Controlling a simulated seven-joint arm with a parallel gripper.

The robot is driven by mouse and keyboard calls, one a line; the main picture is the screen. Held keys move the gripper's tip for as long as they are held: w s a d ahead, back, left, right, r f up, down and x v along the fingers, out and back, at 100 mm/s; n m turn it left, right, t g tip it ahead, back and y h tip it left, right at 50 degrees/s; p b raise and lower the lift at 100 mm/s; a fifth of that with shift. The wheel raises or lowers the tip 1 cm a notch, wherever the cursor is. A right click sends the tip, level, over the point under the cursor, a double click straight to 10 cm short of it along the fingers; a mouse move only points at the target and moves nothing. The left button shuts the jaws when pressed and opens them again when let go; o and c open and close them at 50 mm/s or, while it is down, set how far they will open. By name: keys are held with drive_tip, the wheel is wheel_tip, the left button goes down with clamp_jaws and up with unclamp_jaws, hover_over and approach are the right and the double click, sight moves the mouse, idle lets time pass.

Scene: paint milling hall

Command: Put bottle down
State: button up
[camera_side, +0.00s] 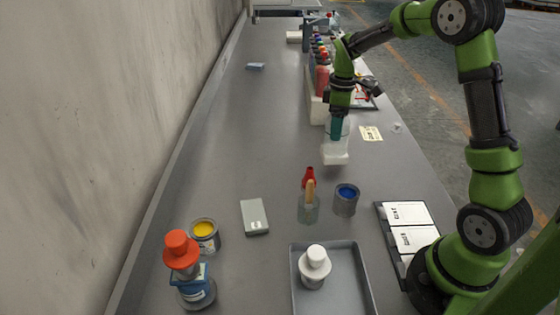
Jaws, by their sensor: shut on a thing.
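A pale, translucent bottle (335,154) is below my gripper (338,121), right of the middle of the grey bench. My gripper points down and is shut on the bottle's upper part, which the fingers partly hide. The bottle looks upright. I cannot tell whether its base touches the bench.
A grey tray (362,275) holds a white-capped bottle (314,270). A jar with brushes (308,208) and a blue paint can (346,199) stand nearer. An orange-capped bottle (190,283) and yellow can (205,236) are left. Coloured bottles (321,78) stand behind. Bench left of my gripper is clear.

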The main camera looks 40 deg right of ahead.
drive_tip(key=shift+f, duration=1.4)
drive_tip(key=shift+f, duration=0.15)
drive_tip(key=o, duration=1.5)
